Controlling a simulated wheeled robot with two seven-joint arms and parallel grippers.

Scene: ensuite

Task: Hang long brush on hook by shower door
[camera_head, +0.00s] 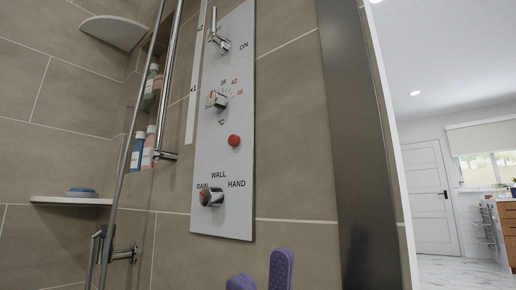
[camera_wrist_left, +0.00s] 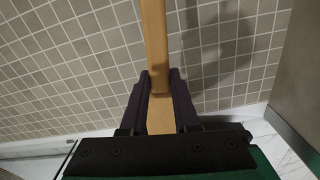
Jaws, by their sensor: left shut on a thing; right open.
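In the left wrist view, my left gripper (camera_wrist_left: 161,78) is shut on the long brush (camera_wrist_left: 155,35). Its light wooden handle runs from between the fingers up past the top of the picture. The brush's head is out of view, and the brush does not show in the head view. In the head view, the purple fingertips of my right gripper (camera_head: 261,272) stand apart at the bottom edge, open and empty, below the shower panel. I cannot make out a hook in either view.
A white shower control panel (camera_head: 223,125) with knobs is on the tiled wall. A corner shelf (camera_head: 70,200) holds a blue item, and a niche holds bottles (camera_head: 148,147). A dark vertical strip (camera_head: 352,150) stands right of the panel. A white door (camera_head: 430,198) is beyond.

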